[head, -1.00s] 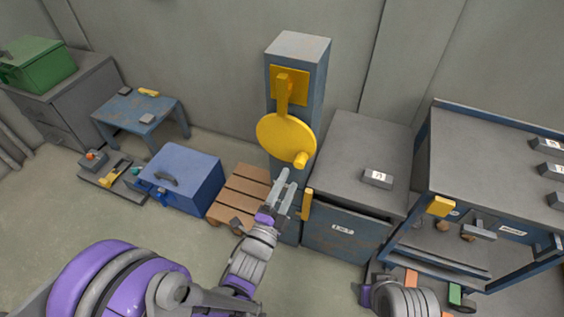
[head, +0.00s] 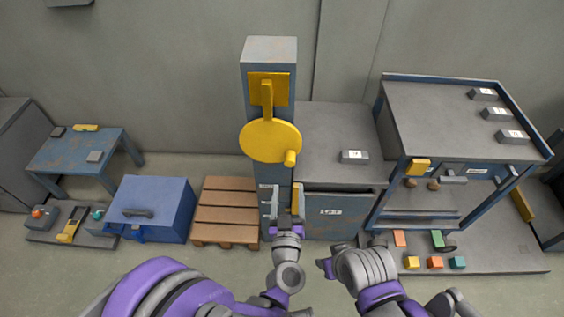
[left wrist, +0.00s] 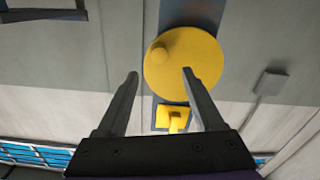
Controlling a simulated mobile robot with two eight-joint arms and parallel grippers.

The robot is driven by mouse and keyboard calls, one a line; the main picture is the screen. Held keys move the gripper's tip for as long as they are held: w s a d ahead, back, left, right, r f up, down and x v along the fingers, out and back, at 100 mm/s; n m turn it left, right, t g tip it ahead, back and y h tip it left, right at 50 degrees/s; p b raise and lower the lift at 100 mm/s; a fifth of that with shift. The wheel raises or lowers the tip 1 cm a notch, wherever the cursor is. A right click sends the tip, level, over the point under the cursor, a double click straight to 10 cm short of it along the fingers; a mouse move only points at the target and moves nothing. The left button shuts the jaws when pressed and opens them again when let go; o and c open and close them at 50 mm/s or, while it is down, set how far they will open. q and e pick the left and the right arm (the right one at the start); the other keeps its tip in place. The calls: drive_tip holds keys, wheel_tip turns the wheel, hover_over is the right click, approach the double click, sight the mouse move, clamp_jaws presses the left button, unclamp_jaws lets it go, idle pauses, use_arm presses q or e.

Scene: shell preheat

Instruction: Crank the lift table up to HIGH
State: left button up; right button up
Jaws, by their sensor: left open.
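A yellow crank wheel (head: 268,141) with a small knob (head: 290,158) at its lower right is on the front of a tall blue-grey column (head: 270,50). A yellow bracket (head: 268,88) is above it. My left gripper (head: 283,192) is open and empty, just below the wheel and knob. In the left wrist view the wheel (left wrist: 195,65) and knob (left wrist: 160,52) appear beyond the open fingers (left wrist: 160,73). No contact shows. My right gripper (head: 325,267) is low, right of the left one; its fingers are not clear. Which piece is the lift table I cannot tell.
A grey-topped cabinet (head: 340,125) stands right of the column, then a blue-framed bench (head: 430,110) above a floor mat with coloured blocks. Left are a wooden pallet (head: 225,213), a blue box (head: 165,195) and a low blue table (head: 75,148). Open floor lies in front.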

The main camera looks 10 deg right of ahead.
sight(290, 164)
use_arm(q)
drive_tip(key=x, duration=1)
drive_tip(key=shift+w+d, duration=0.1)
drive_tip(key=shift+w, duration=0.15)
clamp_jaws()
idle(1.0)
